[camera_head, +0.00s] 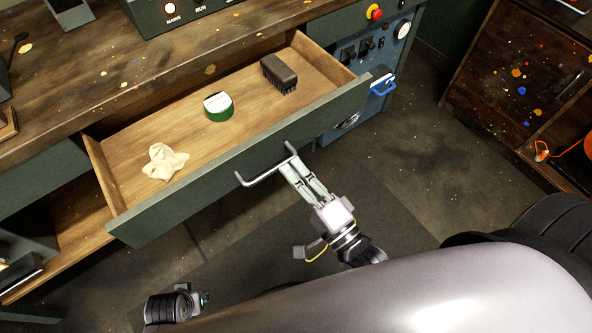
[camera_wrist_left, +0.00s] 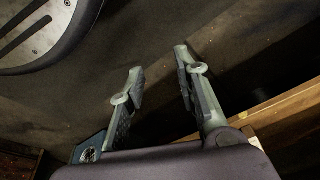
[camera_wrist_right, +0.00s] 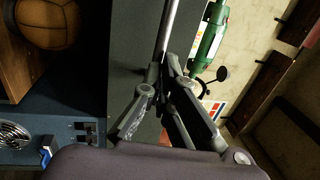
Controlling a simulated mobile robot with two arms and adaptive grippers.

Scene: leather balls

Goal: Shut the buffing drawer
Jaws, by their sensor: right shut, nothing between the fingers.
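The buffing drawer (camera_head: 190,200) is pulled out of the workbench, its green front toward me. Inside lie a dark brush (camera_head: 280,72), a green-and-white tin (camera_head: 218,107) and a crumpled cream cloth (camera_head: 163,161). The metal bar handle (camera_head: 266,170) is on the drawer front. My right gripper (camera_head: 290,165) is shut and empty at the right part of the handle; contact is hard to tell. In the right wrist view its fingers (camera_wrist_right: 160,78) are close to the handle bar (camera_wrist_right: 169,28). My left gripper (camera_wrist_left: 160,62) is open and empty, away from the drawer.
The paint-flecked benchtop (camera_head: 110,60) carries a dark control box (camera_head: 185,12). A blue panel (camera_head: 375,50) is right of the drawer. A wooden cabinet (camera_head: 525,75) stands at far right. A brown leather ball (camera_wrist_right: 48,22) shows in the right wrist view. Floor before the drawer is clear.

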